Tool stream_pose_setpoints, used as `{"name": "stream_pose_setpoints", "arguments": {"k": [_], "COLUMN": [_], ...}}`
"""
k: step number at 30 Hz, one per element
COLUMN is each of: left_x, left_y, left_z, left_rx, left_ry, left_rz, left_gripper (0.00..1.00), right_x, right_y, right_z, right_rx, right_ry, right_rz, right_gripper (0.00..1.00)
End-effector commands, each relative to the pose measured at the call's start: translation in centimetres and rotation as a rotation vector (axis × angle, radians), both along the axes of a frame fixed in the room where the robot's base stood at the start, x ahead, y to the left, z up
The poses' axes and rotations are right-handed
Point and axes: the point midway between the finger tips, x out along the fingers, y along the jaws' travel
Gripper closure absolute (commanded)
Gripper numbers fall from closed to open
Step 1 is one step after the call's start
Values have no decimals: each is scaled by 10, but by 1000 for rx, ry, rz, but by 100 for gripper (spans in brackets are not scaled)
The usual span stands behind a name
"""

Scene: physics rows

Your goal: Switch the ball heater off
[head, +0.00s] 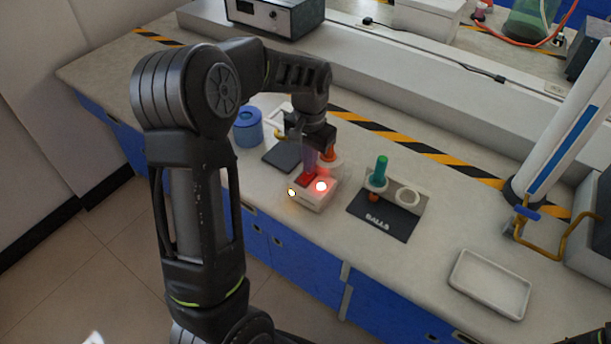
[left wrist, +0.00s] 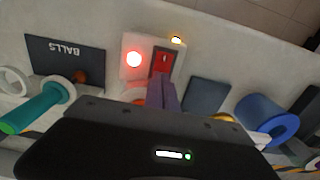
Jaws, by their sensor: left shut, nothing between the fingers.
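The ball heater is a small white box (head: 311,197) on the bench, with a red rocker switch (head: 307,178), a glowing red lamp (head: 321,186) and a small yellowish light at its corner. In the left wrist view the red switch (left wrist: 163,61) and lit red lamp (left wrist: 134,59) show side by side. My left gripper (head: 312,160) is shut and empty, pointing down with its purplish fingertips right at the switch. Its fingers (left wrist: 161,92) overlap the near end of the switch in the left wrist view; whether they touch it I cannot tell. My right gripper is not seen.
A dark BALLS mat (head: 385,222) with a green-handled tool (head: 381,170) and a white ring (head: 408,198) lies right of the heater. A blue container (head: 247,128) and dark pad (head: 282,157) are to the left. A white tray (head: 489,283) is at the front right.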

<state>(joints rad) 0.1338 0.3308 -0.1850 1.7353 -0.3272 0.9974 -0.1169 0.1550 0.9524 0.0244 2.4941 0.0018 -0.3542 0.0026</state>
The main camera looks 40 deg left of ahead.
Motion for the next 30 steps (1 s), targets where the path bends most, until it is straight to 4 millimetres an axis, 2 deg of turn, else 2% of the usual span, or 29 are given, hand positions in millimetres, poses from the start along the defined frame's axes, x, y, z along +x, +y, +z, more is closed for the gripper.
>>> {"name": "stream_pose_setpoints", "arguments": {"k": [16, 30], "left_x": [0, 0], "left_y": [0, 0], "left_z": [-5, 29], "left_rx": [0, 0], "left_ry": [1, 0], "left_rz": [0, 0], "left_gripper": [100, 100], "right_x": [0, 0], "right_y": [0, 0], "right_z": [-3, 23], "right_rx": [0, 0], "right_ry": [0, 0], "right_rz": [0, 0], "right_gripper": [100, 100]}}
